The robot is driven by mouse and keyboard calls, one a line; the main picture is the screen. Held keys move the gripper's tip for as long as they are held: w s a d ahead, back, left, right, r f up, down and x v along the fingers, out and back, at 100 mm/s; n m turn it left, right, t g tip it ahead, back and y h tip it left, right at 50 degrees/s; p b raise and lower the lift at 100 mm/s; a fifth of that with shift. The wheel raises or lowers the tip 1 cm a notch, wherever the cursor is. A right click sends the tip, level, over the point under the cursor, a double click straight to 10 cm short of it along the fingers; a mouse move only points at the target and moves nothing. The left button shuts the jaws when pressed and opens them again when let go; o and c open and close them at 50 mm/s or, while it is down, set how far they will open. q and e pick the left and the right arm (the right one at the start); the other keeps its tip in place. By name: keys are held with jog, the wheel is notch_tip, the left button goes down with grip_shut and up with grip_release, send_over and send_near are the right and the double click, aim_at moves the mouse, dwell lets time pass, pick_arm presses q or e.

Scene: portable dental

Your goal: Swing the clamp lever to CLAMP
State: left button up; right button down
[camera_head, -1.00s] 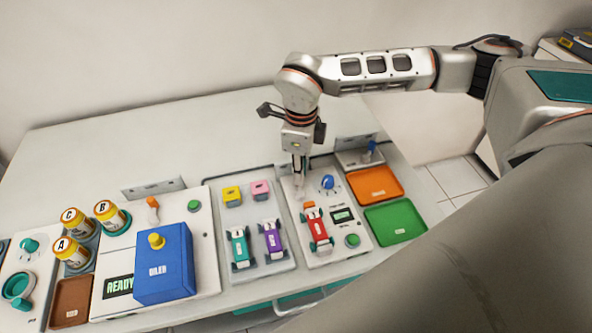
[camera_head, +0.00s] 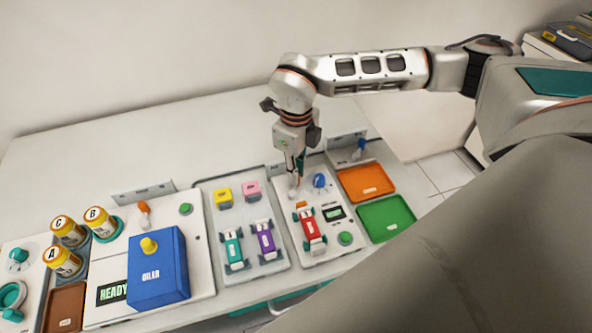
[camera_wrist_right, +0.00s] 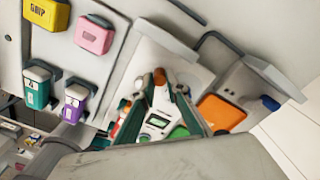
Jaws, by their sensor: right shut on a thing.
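My right gripper (camera_head: 295,177) points down over the white panel that carries the red car (camera_head: 311,230) and blue knob (camera_head: 319,181). It is at the panel's back left part, left of the blue knob. Its fingers are shut on a small lever, whose pale lower part (camera_head: 293,193) shows just below the fingertips. In the right wrist view, an orange-brown knob (camera_wrist_right: 160,76) shows at the tips of the green fingers (camera_wrist_right: 167,92). I take this to be the clamp lever; its CLAMP marking is not readable. My left gripper is not in view.
Orange (camera_head: 367,181) and green (camera_head: 386,217) trays are to the right. A blue oiler (camera_head: 160,268) stands further left. The table behind is clear.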

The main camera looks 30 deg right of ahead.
jog(key=c, duration=2)
grip_release()
notch_tip(320, 180, up, 12)
jog(key=shift+r, duration=0.1)
